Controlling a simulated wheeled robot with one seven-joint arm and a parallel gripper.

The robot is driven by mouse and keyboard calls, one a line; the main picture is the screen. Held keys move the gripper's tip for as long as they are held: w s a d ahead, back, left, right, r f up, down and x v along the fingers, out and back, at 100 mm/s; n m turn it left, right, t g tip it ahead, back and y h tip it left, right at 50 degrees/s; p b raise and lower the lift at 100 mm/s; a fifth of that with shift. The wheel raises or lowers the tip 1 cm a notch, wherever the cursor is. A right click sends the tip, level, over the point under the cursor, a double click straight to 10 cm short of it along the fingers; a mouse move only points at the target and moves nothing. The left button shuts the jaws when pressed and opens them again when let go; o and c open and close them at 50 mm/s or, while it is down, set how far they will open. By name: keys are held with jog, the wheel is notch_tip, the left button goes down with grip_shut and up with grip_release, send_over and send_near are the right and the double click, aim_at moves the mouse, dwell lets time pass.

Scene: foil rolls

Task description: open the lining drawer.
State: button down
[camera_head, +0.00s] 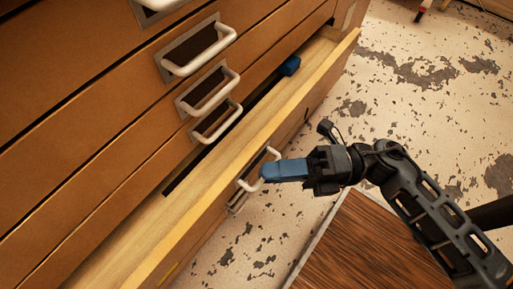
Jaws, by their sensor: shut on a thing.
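The wooden drawer (200,214) is pulled partway out of the cabinet, so a strip of its inside shows. Its white handle (251,186) is on the front face. My gripper (268,172) has blue fingers and comes from the right. Its fingertips are shut on this handle. A small blue item (290,66) lies inside the drawer near its far end. A dark flat strip also shows inside it. The rest of the inside is hidden under the drawers above.
The cabinet (70,90) has several closed drawers above, with white handles (200,48) sticking out. A brown wooden surface (355,250) with a pale edge is at the bottom right, below my arm. The speckled floor (430,70) is mostly clear at the upper right.

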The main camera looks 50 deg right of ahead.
jog(key=s+p, duration=0.1)
jog(key=s, duration=1)
jog(key=shift+s, duration=0.4)
jog(key=c, duration=1.2)
grip_release()
jog(key=shift+p+v, duration=0.85)
jog(key=shift+v, duration=3.05)
